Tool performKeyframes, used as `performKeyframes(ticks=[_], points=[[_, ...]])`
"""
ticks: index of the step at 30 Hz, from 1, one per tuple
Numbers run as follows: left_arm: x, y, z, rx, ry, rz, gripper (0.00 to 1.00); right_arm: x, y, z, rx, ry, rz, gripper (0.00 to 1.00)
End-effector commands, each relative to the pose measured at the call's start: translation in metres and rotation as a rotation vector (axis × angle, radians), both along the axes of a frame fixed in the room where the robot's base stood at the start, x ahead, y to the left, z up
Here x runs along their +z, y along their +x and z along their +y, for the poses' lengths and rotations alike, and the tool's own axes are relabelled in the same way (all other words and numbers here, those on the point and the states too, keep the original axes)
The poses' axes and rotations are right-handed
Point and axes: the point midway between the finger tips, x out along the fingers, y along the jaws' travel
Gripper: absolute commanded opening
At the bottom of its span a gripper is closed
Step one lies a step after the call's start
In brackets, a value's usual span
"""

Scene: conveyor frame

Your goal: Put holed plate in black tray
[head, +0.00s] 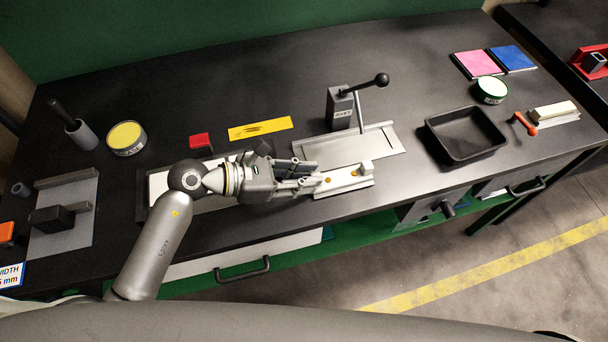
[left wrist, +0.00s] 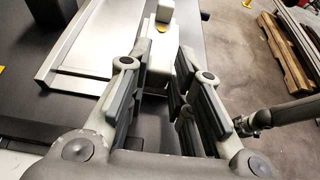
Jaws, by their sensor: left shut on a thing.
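The black tray (head: 468,130) lies empty on the bench, right of the riveting press in the head view. A pale plate (head: 338,181) with two orange-brown round spots sits at the bench's front edge, in front of the press base. I take it to be the holed plate. My left gripper (head: 308,177) is shut on its left end. In the left wrist view the plate (left wrist: 159,58) runs away from between the fingers, with one spot and a white block visible at its far end. Whether it is lifted cannot be told.
The press (head: 341,109) with its ball-ended lever stands behind the plate, on a flat metal base (head: 385,147). A green-and-white tin (head: 491,91) and an orange-handled tool (head: 523,124) lie near the tray. Bench space between base and tray is clear.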

Motion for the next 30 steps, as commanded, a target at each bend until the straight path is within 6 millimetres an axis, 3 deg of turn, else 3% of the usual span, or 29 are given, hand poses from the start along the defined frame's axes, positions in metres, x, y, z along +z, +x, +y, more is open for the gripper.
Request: performKeyframes(ticks=[12,13,18,30], points=[[-0.0075,0.0002,0.0,0.0,-0.001,-0.004,0.0,-0.003,0.0001,0.0,-0.001,0.0,0.0,0.45],[-0.0081,0.0,0.0001,0.0,0.001,-0.002,0.22,-0.0029,0.0001,0.0,-0.001,0.0,0.0,0.45],[-0.0068,0.0,0.0001,0.001,0.0,-0.002,0.42,-0.0017,0.0001,0.0001,-0.001,0.0,-0.001,0.45],[-0.002,0.0,0.0005,0.001,0.0,-0.002,0.42,0.0026,0.0003,0.0032,-0.003,0.004,-0.001,0.45]])
